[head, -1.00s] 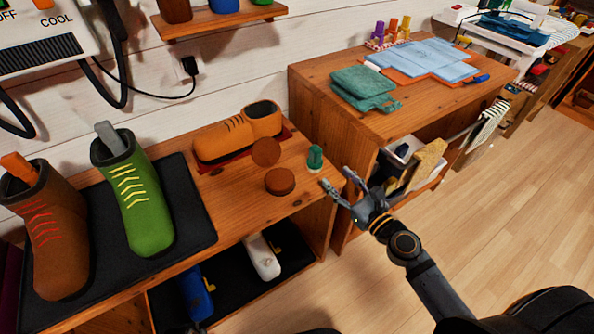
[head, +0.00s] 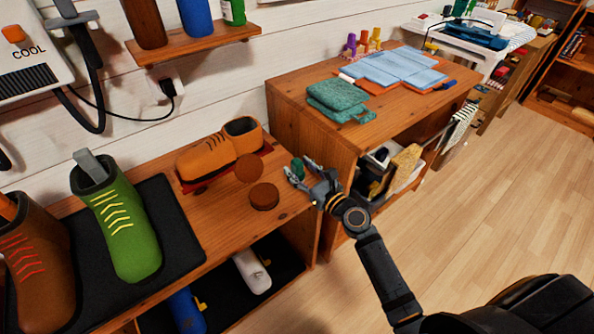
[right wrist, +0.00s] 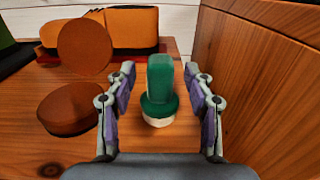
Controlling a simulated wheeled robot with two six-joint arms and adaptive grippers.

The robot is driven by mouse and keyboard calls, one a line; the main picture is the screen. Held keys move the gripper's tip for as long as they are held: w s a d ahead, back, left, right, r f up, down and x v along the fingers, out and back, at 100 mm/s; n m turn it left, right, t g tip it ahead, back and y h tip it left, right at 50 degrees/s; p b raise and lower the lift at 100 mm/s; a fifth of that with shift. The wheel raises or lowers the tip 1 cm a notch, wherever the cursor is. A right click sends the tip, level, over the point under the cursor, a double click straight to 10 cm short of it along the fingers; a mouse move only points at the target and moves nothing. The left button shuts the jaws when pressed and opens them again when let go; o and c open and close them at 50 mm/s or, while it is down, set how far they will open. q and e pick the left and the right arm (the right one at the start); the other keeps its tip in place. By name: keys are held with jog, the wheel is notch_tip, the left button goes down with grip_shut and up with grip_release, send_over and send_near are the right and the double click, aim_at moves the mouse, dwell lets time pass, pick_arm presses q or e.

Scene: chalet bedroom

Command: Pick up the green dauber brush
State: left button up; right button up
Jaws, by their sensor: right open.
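The green dauber brush (head: 297,168) stands upright on the wooden bench near its right end. In the right wrist view the brush (right wrist: 160,88) has a green body and a pale base. It sits between the two open fingers of my right gripper (right wrist: 160,95), with a gap on each side. In the head view my right gripper (head: 300,174) reaches in from the right at the brush and partly covers it. My left gripper is not in view.
A round brown tin (head: 264,196) and its tilted brown lid (head: 248,168) are left of the brush. An orange shoe (head: 206,157) lies behind on a red mat. A taller wooden cabinet (head: 310,130) stands close on the right.

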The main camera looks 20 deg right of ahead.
jog(key=shift+x, duration=0.85)
grip_shut()
jog(key=shift+r, duration=0.15)
jog(key=shift+r+p, duration=0.35)
jog(key=shift+p, duration=0.05)
notch_tip(320, 180, up, 3)
jog(key=p, duration=0.2)
jog(key=shift+s+r+p, duration=0.2)
jog(key=shift+p, duration=0.2)
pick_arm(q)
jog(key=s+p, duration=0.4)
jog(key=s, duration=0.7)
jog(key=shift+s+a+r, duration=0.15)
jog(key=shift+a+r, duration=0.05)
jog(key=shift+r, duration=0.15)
pick_arm(e)
jog(key=s+a+r, duration=0.3)
jog(key=s+r, duration=0.5)
jog(key=s, duration=0.5)
jog(key=shift+a+r, duration=0.25)
